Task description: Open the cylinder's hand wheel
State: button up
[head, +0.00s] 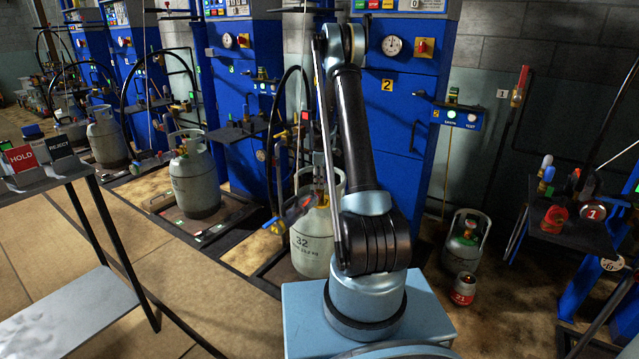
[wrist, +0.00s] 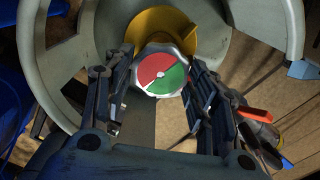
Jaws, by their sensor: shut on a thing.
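A grey-white gas cylinder marked 32 (head: 312,243) stands upright in front of a blue cabinet, partly hidden by my arm in the head view. In the wrist view its pale collar (wrist: 40,65) curves around the valve. The hand wheel (wrist: 163,73) has a silver scalloped rim and a face split into red and green. A yellow part (wrist: 165,28) lies just behind it. My gripper (wrist: 161,75) has one finger on each side of the wheel and is shut on it. In the head view the gripper cannot be made out clearly behind my arm.
A connector with a red-orange lever (wrist: 255,114) sits right of my fingers in the wrist view. Another cylinder (head: 195,180) stands on a scale to the left. A small cylinder (head: 466,240) and a red-and-white can (head: 463,288) stand on the floor at right.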

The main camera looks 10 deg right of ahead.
jog(key=shift+w, duration=0.1)
dwell(0.3)
jog(key=o, duration=1)
jog(key=shift+o, duration=0.2)
notch_tip(320, 180, up, 12)
